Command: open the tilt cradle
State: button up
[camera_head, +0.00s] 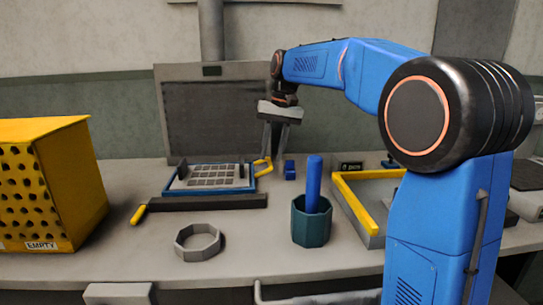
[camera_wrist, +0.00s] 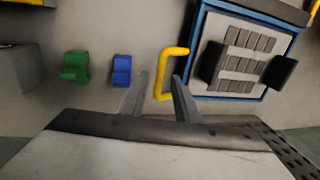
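The tilt cradle (camera_head: 212,178) is a blue-framed tray holding a light plate with a grid of grey blocks. It lies at the back middle of the bench, and in the wrist view it is at the upper right (camera_wrist: 198,75). A bent yellow handle (camera_head: 263,166) sticks out from its right side; in the wrist view the handle (camera_wrist: 172,52) stands between the fingers. My gripper (camera_head: 272,154) points down at this handle. Its two fingers (camera_wrist: 158,88) are apart, one on each side of the handle. I cannot tell whether either finger touches it.
A blue block (camera_head: 290,170) and a green block (camera_wrist: 75,66) are near the gripper. A dark green cup (camera_head: 311,226) with a blue rod, a grey ring (camera_head: 197,243) and a dark bar with yellow grip (camera_head: 205,203) are in front. A yellow box (camera_head: 75,170) stands left; a yellow-edged tray (camera_head: 352,205) right.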

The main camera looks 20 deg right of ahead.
jog(key=shift+a+f, duration=0.15)
jog(key=shift+f, duration=0.55)
jog(key=shift+c, duration=0.6)
grip_shut()
